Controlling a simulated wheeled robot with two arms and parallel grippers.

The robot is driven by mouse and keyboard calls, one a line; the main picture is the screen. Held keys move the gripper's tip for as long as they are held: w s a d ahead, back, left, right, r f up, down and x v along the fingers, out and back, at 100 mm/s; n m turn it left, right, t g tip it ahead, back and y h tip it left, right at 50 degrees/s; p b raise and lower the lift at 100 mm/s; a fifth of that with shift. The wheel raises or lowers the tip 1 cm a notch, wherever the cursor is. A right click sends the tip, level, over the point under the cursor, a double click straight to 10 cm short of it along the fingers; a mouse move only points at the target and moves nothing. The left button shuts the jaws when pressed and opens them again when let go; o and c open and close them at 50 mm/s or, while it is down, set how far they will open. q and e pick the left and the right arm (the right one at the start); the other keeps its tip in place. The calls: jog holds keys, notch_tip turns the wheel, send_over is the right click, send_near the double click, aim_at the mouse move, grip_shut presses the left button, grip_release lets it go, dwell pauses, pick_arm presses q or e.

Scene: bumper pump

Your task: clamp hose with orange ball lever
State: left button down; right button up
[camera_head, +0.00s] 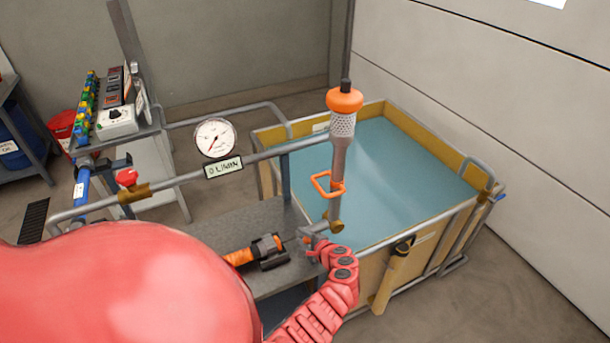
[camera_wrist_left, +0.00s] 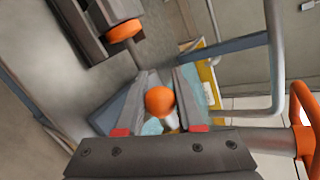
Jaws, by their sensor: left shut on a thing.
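The orange hose (camera_head: 240,257) lies on the grey bench, its end in a dark clamp (camera_head: 272,262) with an orange part. The orange ball (camera_wrist_left: 160,100) of the lever is between the two grey fingers of my left gripper (camera_wrist_left: 164,98) in the left wrist view. A small orange tip, likely this ball, shows in the head view (camera_head: 306,240). My left gripper (camera_head: 316,236) is shut on the ball, just right of the clamp. The clamp shows at the upper left of the left wrist view (camera_wrist_left: 100,12). My right gripper is not in view.
A vertical pipe with an orange handle (camera_head: 327,185) rises behind my left gripper. A water-filled tank (camera_head: 455,218) stands right of the bench. A horizontal pipe (camera_head: 184,178) with a gauge (camera_head: 215,138) and a red-knobbed valve (camera_head: 127,178) crosses behind the bench.

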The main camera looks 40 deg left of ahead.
pick_arm(q)
jog(key=shift+s+f+n, duration=0.3)
jog(key=shift+f, duration=0.05)
jog(key=shift+t, duration=0.3)
jog(key=c, duration=0.5)
grip_release()
jog(key=shift+a, duration=0.1)
jog(key=shift+c, duration=0.2)
jog(key=b+v, duration=0.4)
jog(key=v, duration=1.3)
jog(key=shift+r+b, duration=0.3)
jog(key=shift+b, duration=0.1)
